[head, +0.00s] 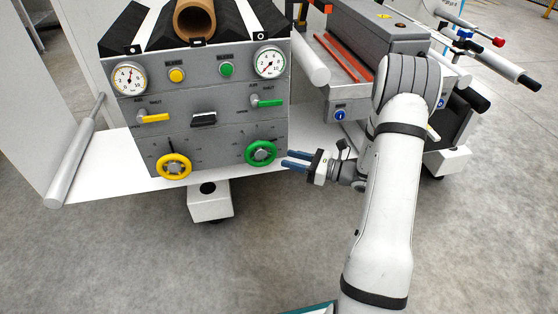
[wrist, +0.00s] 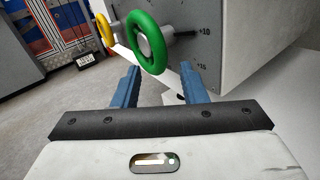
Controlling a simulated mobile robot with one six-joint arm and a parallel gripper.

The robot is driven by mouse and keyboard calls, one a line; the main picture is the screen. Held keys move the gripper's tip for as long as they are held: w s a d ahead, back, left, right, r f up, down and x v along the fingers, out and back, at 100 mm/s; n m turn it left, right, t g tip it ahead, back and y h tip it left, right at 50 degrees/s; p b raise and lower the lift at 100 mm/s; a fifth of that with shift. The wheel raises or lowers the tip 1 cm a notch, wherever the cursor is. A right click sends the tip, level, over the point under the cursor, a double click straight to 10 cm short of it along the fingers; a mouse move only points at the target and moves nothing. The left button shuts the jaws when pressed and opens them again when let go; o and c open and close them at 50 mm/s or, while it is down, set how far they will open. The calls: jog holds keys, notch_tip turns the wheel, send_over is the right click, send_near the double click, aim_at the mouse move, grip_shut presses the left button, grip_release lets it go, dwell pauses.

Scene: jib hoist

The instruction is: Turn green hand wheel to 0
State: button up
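The green hand wheel (head: 261,153) sits at the lower right of the grey panel in the head view. In the wrist view the green hand wheel (wrist: 147,43) stands out from the panel on a grey hub, just beyond my fingertips. Marks "+10" and "+15" show on the panel to its right; the 0 mark cannot be made out. My gripper (head: 290,159) is just right of the wheel. In the wrist view its blue fingers (wrist: 158,75) are apart with nothing between them. I cannot tell whether a finger touches the rim.
A yellow hand wheel (head: 174,167) is at the panel's lower left. Above are a yellow lever (head: 153,118), a green lever (head: 267,102), buttons and two gauges. A white roller (head: 309,59) and a second machine (head: 372,55) stand right of the panel. The floor in front is clear.

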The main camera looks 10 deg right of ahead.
aim_at(260, 150)
jog(key=b+x, duration=0.1)
jog(key=x, duration=0.4)
grip_shut()
dwell(0.3)
